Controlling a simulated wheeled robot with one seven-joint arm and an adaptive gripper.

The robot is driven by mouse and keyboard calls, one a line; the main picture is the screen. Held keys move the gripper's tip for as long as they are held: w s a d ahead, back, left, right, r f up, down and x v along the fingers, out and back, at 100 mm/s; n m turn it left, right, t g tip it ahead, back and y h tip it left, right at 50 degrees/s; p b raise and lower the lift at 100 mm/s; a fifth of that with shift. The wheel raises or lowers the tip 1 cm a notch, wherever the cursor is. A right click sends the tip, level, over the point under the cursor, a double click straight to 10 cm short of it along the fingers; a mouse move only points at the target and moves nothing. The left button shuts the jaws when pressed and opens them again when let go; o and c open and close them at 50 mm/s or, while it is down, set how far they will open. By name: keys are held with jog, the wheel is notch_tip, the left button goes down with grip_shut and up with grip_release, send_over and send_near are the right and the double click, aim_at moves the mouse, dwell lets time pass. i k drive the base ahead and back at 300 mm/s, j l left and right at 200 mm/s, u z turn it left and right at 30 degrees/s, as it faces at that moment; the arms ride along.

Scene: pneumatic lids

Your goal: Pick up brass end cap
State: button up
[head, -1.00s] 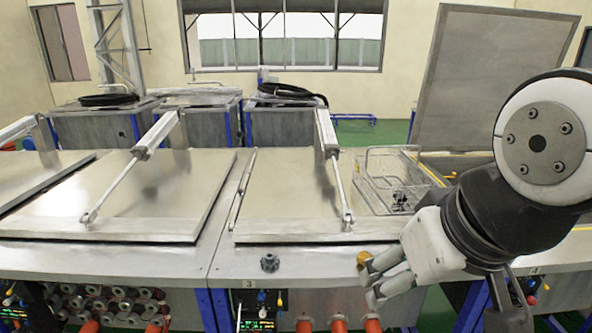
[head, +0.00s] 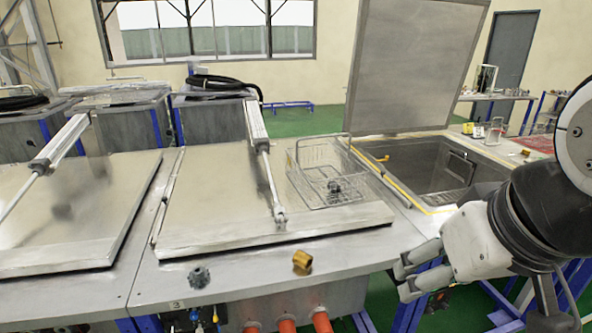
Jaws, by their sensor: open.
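The brass end cap (head: 302,261) is a small gold-coloured ring-like piece. It sits on the grey front ledge of the tank bench (head: 240,275), below the closed metal lid. My gripper (head: 403,280) is to its right, beyond the front edge of the ledge. Its fingers point left and are apart, with nothing seen between them. The gripper and the cap are clear of each other, and the cap is fully visible.
A dark knob-like part (head: 199,277) sits on the ledge left of the cap. A wire basket (head: 330,180) holding dark parts stands on the closed lid (head: 220,200). An open tank (head: 425,165) with its lid raised is at right. The ledge between knob and cap is clear.

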aim_at(302, 259)
jog(key=i+j+z, duration=0.1)
jog(key=i+z, duration=0.25)
jog(key=i+j+z, duration=0.2)
jog(key=z, duration=0.2)
jog(key=i, duration=0.05)
